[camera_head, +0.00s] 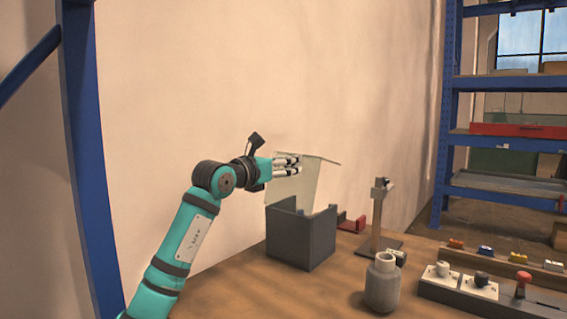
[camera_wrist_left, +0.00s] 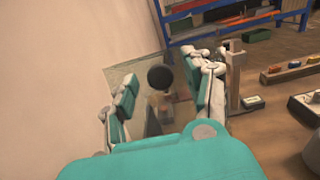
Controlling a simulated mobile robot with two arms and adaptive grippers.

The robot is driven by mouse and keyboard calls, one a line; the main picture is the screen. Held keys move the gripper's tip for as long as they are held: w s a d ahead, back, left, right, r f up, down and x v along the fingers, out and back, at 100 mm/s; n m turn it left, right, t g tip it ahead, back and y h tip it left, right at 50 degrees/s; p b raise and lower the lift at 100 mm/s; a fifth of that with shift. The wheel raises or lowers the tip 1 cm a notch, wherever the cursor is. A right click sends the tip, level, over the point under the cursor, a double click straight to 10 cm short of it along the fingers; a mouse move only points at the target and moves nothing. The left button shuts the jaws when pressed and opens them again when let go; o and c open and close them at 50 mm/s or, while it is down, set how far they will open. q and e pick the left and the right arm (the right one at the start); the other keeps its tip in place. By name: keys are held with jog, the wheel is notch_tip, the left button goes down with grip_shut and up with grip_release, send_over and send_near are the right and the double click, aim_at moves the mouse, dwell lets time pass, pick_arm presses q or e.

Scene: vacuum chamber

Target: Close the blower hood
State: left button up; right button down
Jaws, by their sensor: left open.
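The blower has a dark grey box-shaped base (camera_head: 305,238) on the wooden bench, against the wall side. Its pale, see-through hood (camera_head: 305,187) stands raised above the base, with its top panel reaching out to the right. My left gripper (camera_head: 287,166) is open at the upper left of the hood; I cannot tell whether it touches it. In the left wrist view, the open fingers (camera_wrist_left: 163,97) stand on either side of the see-through hood (camera_wrist_left: 128,72). A dark round disc (camera_wrist_left: 160,77) shows between them. My right gripper is not in view.
Right of the blower are a red part (camera_head: 352,224), an upright post on a plate (camera_head: 377,215) and a grey bottle-like cylinder (camera_head: 382,285). A control panel with knobs (camera_head: 482,285) is at the front right. Blue shelving (camera_head: 447,120) stands behind. The bench's front middle is clear.

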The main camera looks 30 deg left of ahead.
pick_arm(q)
grip_shut()
dwell(0.3)
dwell(0.3)
